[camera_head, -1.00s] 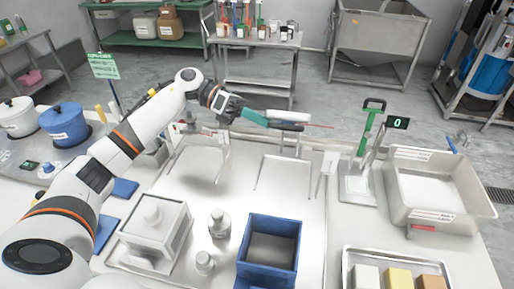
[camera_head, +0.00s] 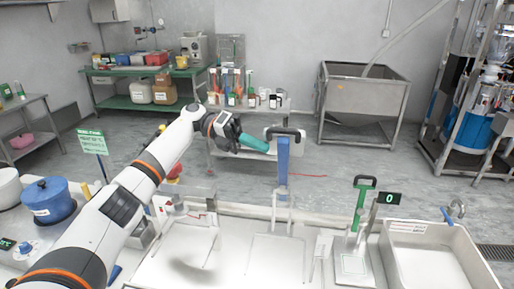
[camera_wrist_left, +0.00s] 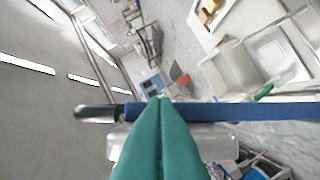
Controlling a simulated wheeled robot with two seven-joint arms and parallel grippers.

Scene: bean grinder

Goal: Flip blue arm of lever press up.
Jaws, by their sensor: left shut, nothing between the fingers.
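The lever press's blue arm (camera_head: 283,162) stands about upright in the head view, with a dark crosswise handle (camera_head: 287,134) at its top. My left gripper (camera_head: 267,147) has teal fingers, shut and empty, with their tips just left of the blue arm near the handle. In the left wrist view, the blue arm (camera_wrist_left: 250,111) runs crosswise at the tips of the shut fingers (camera_wrist_left: 160,102), with the dark handle (camera_wrist_left: 95,112) at left. I cannot tell whether the tips touch the arm. My right gripper is in neither view.
A green-handled lever (camera_head: 361,200) and a display reading 0 (camera_head: 388,198) stand to the right, beside a pale metal tray (camera_head: 430,245). A blue pot (camera_head: 48,200) is at left. A rack of tools (camera_head: 235,85) stands behind on a separate table.

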